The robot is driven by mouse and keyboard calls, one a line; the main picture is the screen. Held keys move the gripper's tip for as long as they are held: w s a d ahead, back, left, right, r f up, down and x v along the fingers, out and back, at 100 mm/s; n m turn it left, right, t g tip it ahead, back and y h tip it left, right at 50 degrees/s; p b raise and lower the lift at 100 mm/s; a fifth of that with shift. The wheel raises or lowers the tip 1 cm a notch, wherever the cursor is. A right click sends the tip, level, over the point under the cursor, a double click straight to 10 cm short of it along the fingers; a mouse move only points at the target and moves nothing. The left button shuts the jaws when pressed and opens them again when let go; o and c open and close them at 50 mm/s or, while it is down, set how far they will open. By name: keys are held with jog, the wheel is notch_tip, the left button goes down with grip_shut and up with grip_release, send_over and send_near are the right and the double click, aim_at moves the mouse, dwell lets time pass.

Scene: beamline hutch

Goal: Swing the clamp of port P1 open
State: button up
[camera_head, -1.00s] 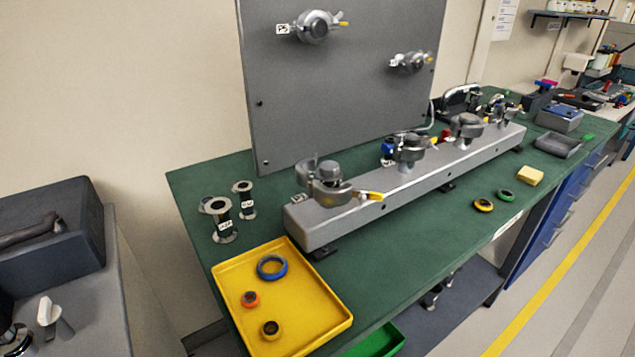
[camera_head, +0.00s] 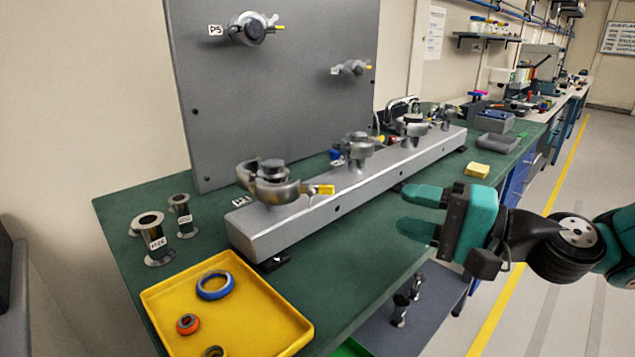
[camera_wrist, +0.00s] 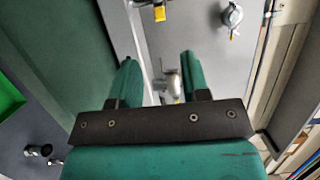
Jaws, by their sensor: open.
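The nearest port on the grey rail carries a silver clamp (camera_head: 272,188) around a round metal cap. Its yellow-tipped lever (camera_head: 322,190) sticks out to the right. A small white label (camera_head: 240,201) sits at its base, too small to read surely, but it looks like P1. In the wrist view a yellow tip (camera_wrist: 159,13) shows at the top edge, likely this lever. My gripper (camera_head: 412,212) is open and empty, over the bench's front side, right of and apart from the clamp. In the wrist view its fingers (camera_wrist: 161,76) frame another rail fitting beyond them.
The grey rail (camera_head: 345,195) bears several more clamped ports behind. A grey upright panel (camera_head: 280,100) holds two ports. A yellow tray (camera_head: 265,305) with rings and two metal spools (camera_head: 157,240) stand at the left.

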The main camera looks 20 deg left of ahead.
aim_at(333, 191)
jog(key=a, duration=0.5)
jog(key=a+p, duration=0.1)
jog(key=a, duration=0.4)
jog(key=w+a+p, duration=0.1)
jog(key=a, duration=0.4)
jog(key=shift+a, duration=0.1)
